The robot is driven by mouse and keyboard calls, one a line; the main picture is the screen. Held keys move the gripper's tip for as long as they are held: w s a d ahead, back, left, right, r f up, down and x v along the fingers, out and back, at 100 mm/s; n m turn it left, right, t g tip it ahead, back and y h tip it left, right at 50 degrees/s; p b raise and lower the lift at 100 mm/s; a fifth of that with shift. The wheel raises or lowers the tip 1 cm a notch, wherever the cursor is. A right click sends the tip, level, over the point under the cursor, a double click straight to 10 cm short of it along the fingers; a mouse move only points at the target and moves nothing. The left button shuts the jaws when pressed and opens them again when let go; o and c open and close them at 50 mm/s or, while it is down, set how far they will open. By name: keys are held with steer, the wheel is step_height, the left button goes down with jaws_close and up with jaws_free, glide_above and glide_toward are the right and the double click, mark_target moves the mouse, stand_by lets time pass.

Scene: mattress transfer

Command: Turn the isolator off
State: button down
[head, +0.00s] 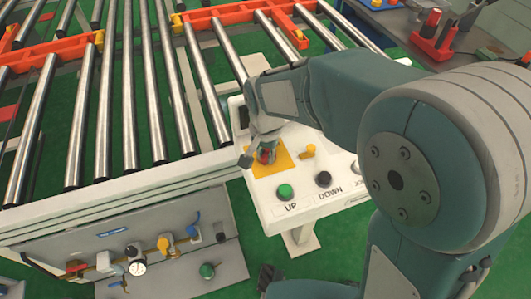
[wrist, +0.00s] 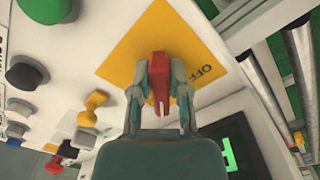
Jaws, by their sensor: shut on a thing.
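The isolator is a red handle (wrist: 158,80) on a yellow square plate (wrist: 190,45) marked OFF in the wrist view. My gripper (wrist: 158,92) is shut on the red handle, one finger on each side of it. In the head view the yellow plate (head: 284,162) lies on the white control panel (head: 270,207). My gripper (head: 262,155) covers much of the red handle there. The handle's pivot is hidden.
Near the isolator are a yellow switch (head: 308,152), a green UP button (head: 285,191) and a black DOWN button (head: 323,179). A roller conveyor (head: 150,90) lies behind and left. A lower panel (head: 215,240) carries valves and a gauge (head: 137,267).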

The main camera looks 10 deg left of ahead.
steer(key=n, duration=0.4)
steer(key=shift+d+n, duration=0.3)
steer(key=shift+d, duration=0.05)
steer(key=n, duration=0.4)
steer(key=shift+w+d, duration=0.15)
steer(key=shift+d, duration=0.2)
steer(key=n, duration=0.4)
steer(key=shift+w+d+n, duration=0.25)
steer(key=shift+n, duration=0.15)
steer(key=shift+w+d+f+n, duration=0.1)
steer(key=shift+w+n, duration=0.05)
steer(key=shift+n, duration=0.85)
steer(key=shift+w+d+n, duration=0.1)
steer(key=shift+n, duration=0.9)
steer(key=c, duration=0.6)
jaws_free()
steer(key=shift+a, duration=0.1)
steer(key=shift+w, duration=0.1)
